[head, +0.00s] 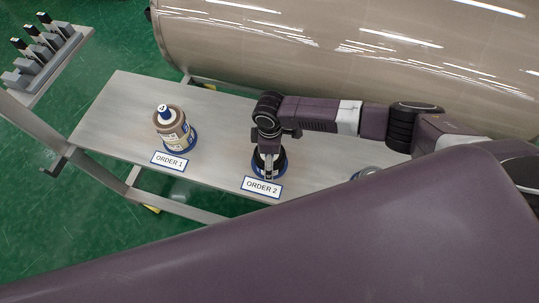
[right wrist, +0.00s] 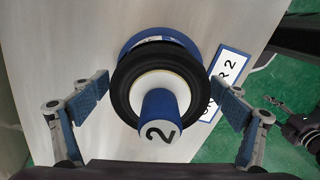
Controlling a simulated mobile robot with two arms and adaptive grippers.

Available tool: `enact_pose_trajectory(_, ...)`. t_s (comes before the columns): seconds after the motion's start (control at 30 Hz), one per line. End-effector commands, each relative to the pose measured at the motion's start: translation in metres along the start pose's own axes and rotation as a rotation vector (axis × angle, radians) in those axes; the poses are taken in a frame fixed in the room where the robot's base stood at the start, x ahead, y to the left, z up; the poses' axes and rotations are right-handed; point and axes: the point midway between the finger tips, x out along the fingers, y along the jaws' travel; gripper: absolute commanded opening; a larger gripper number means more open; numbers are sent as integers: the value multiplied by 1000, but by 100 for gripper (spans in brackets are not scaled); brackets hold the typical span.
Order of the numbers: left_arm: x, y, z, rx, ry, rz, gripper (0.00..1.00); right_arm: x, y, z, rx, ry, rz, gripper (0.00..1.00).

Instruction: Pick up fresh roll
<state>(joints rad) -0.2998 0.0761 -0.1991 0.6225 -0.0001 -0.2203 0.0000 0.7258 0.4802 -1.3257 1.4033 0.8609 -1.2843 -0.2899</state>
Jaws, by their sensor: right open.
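In the right wrist view a black roll (right wrist: 126,95) with a white core stands around a blue peg (right wrist: 157,112) marked 2, on a blue base (right wrist: 160,40). My right gripper (right wrist: 159,84) is open, with one blue-padded finger on each side of this roll. In the head view my right gripper (head: 268,162) points down over the ORDER 2 place and hides most of the roll there. A tan roll (head: 173,129) with a blue peg marked 4 stands on a blue base by the ORDER 1 label (head: 168,161). Which roll is the fresh one I cannot tell. My left gripper is out of view.
The ORDER 2 label (head: 262,187) lies at the front edge of the grey table (head: 120,110). A partly hidden grey and blue object (head: 364,173) is to the right. A large tan cylinder (head: 330,55) lies behind. A rack (head: 35,60) stands at left. The table's left end is clear.

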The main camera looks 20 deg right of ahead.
Motion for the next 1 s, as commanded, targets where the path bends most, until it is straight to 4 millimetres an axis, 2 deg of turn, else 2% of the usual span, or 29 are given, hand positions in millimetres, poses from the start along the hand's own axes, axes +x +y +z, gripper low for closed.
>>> enact_pose_trajectory(0.07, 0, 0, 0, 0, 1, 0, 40, 0, 0, 0, 0, 0, 0, 88)
enact_pose_trajectory(0.57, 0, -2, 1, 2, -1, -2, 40, 0, 0, 0, 1, 0, 0, 33)
enact_pose_trajectory(0.87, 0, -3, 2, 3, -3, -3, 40, -3, 1, 0, 1, 1, 1, 33)
enact_pose_trajectory(1.0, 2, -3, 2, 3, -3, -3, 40, -10, 1, -1, 1, 3, 1, 33)
